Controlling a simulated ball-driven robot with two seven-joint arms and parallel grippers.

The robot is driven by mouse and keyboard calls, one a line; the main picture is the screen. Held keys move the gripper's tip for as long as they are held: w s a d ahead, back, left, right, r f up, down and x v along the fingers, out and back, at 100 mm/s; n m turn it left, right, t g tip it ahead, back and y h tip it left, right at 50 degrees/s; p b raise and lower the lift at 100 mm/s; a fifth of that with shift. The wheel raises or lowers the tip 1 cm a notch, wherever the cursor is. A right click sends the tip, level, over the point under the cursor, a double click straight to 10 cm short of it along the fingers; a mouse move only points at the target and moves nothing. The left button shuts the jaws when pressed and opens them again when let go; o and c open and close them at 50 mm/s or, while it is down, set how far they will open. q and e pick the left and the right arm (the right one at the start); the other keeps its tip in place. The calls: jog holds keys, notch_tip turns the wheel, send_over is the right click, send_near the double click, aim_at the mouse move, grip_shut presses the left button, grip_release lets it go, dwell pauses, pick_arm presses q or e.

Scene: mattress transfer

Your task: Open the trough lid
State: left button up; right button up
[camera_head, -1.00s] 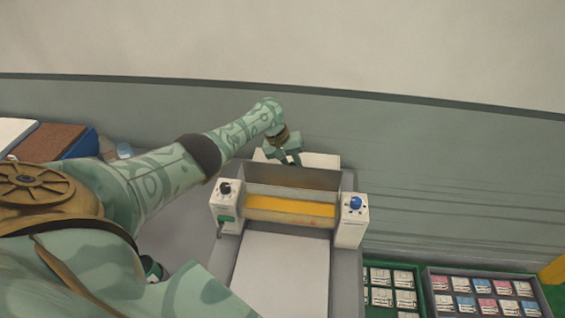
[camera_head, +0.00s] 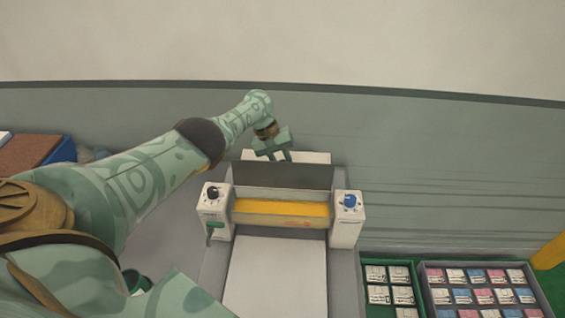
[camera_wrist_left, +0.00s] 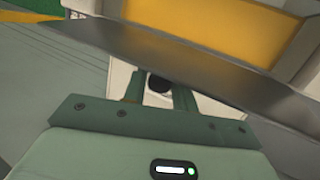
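The trough machine has white end blocks (camera_head: 347,218) with knobs and an orange-yellow trough strip (camera_head: 283,212) between them. The grey lid (camera_head: 283,175) stands raised behind the strip, its dark face towards the head camera. My left gripper (camera_head: 273,156) is behind the lid's upper edge, with its two fingers apart. In the left wrist view, the fingers (camera_wrist_left: 160,90) are spread beside the lid (camera_wrist_left: 180,72), and the orange-yellow strip (camera_wrist_left: 215,32) shows beyond it. Contact between fingers and lid is unclear. My right gripper is not in view.
A white flat sheet (camera_head: 275,275) extends in front of the trough. Green and grey trays (camera_head: 428,297) of small labelled packs stand at the lower right. A brown and blue box (camera_head: 35,152) is at the far left. The wall is close behind the machine.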

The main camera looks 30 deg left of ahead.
pick_arm(q)
jog(key=shift+o, duration=0.7)
jog(key=shift+a+r+p, duration=0.1)
jog(key=shift+r+p, duration=0.2)
jog(key=shift+r, duration=0.1)
jog(key=p+v, duration=0.7)
jog(key=v, duration=0.8)
jog(key=shift+r+p, duration=0.2)
jog(key=shift+p, duration=0.1)
